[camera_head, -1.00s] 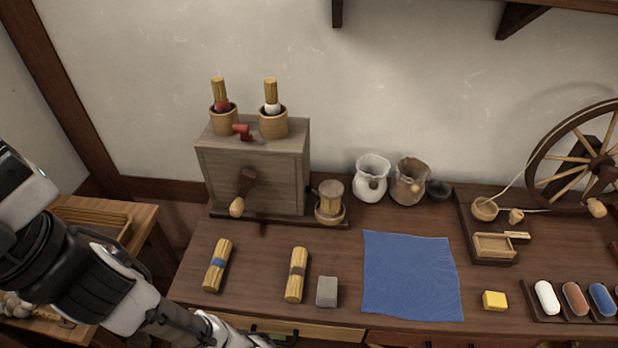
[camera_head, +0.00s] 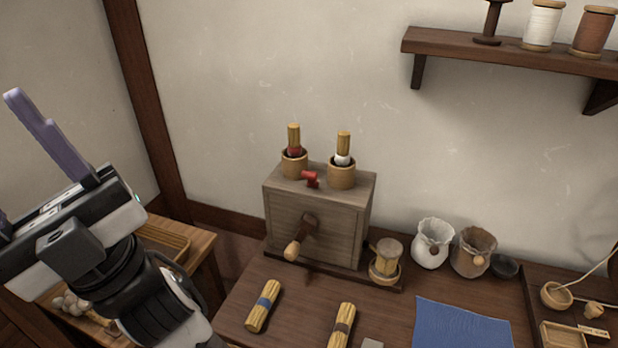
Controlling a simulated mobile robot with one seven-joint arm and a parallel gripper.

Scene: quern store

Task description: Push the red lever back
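The red lever (camera_head: 311,179) is a small red piece on top of the grey wooden box (camera_head: 318,228), between and in front of two round wooden cups. The left cup (camera_head: 294,163) holds a brush-like bundle with a red band, the right cup (camera_head: 341,174) one with a white band. A dark crank with a wooden knob (camera_head: 292,250) is on the box's front. My gripper (camera_head: 20,165) is at the far left, raised, well apart from the lever. One purple finger shows plainly; the other is mostly cut off by the picture's edge. Nothing shows between them.
Right of the box stand a small wooden pot (camera_head: 386,262), a white pouch (camera_head: 433,243) and a brown pouch (camera_head: 473,251). Two tied bundles and a blue cloth (camera_head: 460,327) lie in front. A shelf (camera_head: 470,47) with spools hangs at upper right. Space above the box is clear.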

